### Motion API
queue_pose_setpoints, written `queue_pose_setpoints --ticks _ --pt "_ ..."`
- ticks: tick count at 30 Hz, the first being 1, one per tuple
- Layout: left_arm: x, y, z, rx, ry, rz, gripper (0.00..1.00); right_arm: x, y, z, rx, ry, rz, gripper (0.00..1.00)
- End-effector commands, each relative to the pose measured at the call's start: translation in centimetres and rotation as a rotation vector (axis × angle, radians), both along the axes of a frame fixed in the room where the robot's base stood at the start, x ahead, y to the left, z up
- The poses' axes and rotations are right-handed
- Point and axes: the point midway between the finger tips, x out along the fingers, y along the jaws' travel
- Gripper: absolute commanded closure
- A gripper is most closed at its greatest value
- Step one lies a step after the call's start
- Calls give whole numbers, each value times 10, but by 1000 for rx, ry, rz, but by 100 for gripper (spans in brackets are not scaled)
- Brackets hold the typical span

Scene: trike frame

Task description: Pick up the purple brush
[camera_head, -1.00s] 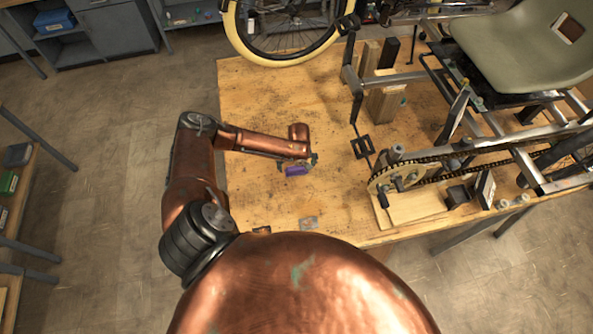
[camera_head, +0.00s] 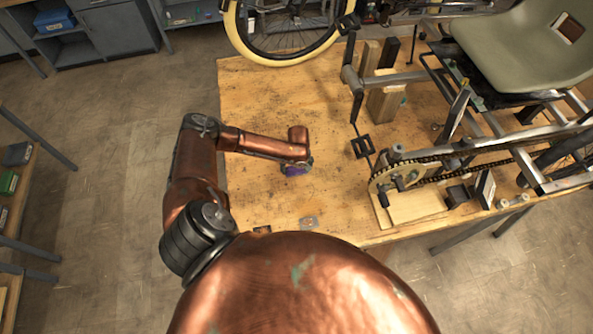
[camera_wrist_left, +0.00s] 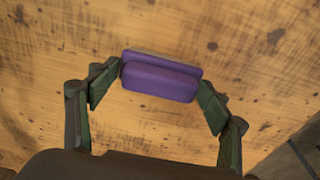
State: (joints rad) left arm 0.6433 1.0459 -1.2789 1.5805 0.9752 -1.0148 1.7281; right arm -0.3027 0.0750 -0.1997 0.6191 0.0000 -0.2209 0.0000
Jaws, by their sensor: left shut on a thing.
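The purple brush (camera_wrist_left: 160,78) is between the fingers of my left gripper (camera_wrist_left: 158,90) in the left wrist view, with a fingertip against each end. I cannot tell whether the brush still touches the tabletop. My right gripper is not in view.
The trike frame with its chain (camera_head: 450,163) and green seat (camera_head: 525,45) stands on the right of the table. Wooden blocks (camera_head: 385,103) stand behind. The left middle of the tabletop is mostly clear.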

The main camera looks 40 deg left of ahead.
Motion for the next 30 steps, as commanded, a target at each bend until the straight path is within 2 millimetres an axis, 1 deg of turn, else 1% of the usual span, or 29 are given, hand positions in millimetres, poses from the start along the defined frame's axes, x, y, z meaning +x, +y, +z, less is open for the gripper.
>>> queue_pose_setpoints --ticks 2,11,14,16,19,27,30 --pt "0 0 0 1 1 0 53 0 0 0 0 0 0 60" --pt "0 0 2 0 0 0 53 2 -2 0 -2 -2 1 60" --pt "0 0 8 -1 -1 0 53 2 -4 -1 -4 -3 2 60" --pt "0 0 16 0 -1 0 53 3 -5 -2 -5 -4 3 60" --pt "-1 -2 34 -3 -2 -1 53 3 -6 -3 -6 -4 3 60" --pt "-29 -49 95 -3 -1 -5 53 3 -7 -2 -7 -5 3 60" --pt "-42 -72 104 -5 1 -5 53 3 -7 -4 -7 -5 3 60"
